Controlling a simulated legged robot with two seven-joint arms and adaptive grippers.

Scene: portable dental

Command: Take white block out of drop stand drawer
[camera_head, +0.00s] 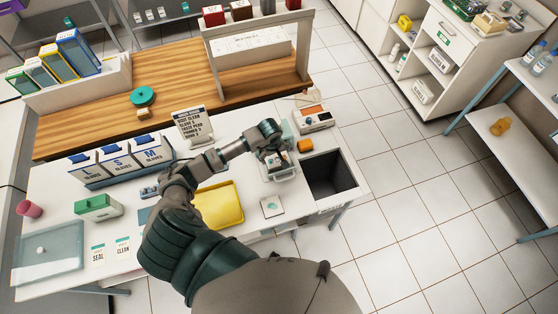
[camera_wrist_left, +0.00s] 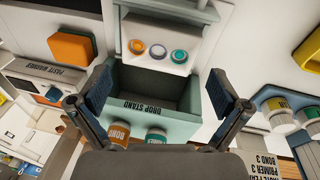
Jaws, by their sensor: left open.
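The drop stand drawer (camera_wrist_left: 185,128) is a grey-green box labelled DROP STAND, with a dark hollow, in the middle of the left wrist view. My left gripper (camera_wrist_left: 160,88) is open, one finger on each side of the drawer, with nothing seen between the fingers. In the head view my left gripper (camera_head: 270,150) is over the small stand (camera_head: 285,174), hiding much of it. My right gripper is not in view.
An orange block (camera_head: 305,146) and a white device (camera_head: 313,119) are close by. A dark open bin (camera_head: 347,190) is to the right, a yellow tray (camera_head: 233,207) to the left. Two capped bottles (camera_wrist_left: 119,135) stand before the drawer. Glove boxes (camera_head: 153,151) stand further left.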

